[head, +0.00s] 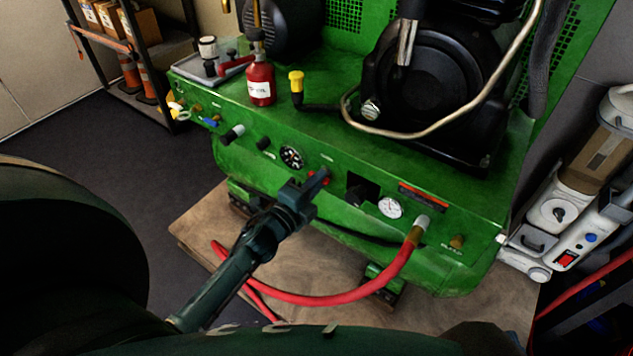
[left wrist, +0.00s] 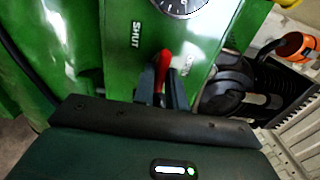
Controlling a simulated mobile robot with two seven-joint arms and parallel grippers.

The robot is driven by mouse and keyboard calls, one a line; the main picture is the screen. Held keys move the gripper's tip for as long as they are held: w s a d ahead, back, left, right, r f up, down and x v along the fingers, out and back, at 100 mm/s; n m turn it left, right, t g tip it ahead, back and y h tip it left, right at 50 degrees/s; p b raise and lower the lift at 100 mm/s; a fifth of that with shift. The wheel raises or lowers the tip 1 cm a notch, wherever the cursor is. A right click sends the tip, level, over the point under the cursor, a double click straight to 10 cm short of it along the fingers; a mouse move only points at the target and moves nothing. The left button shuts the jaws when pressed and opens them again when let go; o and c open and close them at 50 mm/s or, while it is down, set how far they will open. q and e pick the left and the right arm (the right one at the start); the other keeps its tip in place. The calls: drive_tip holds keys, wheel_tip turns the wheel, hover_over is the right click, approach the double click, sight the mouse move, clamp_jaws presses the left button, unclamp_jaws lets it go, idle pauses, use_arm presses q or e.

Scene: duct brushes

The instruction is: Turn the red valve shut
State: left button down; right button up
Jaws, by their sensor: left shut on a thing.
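The red valve (head: 326,181) is on the front panel of the green machine, below and right of a black gauge. In the left wrist view the red valve handle (left wrist: 164,66) stands up between my fingers, with the word SHUT printed to its left on the panel. My left gripper (head: 316,183) is at the panel and shut on the red valve handle. It also shows in the left wrist view (left wrist: 163,84). The fingers hide the lower part of the handle. My right gripper is not in view.
A black gauge (head: 291,157) and a white gauge (head: 390,207) flank the valve. A red hose (head: 340,298) runs from the panel's right side and loops below my left arm. A red bottle (head: 261,84) and a yellow-topped part (head: 296,86) stand on the ledge above.

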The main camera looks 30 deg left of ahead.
use_arm(q)
drive_tip(key=c, duration=1.5)
unclamp_jaws()
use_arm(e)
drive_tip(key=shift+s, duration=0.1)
use_arm(q)
drive_tip(key=shift+o, duration=0.2)
drive_tip(key=s+a, duration=0.1)
drive_tip(key=s, duration=1.2)
drive_tip(key=shift+a+p, duration=0.35)
drive_tip(key=shift+a, duration=0.05)
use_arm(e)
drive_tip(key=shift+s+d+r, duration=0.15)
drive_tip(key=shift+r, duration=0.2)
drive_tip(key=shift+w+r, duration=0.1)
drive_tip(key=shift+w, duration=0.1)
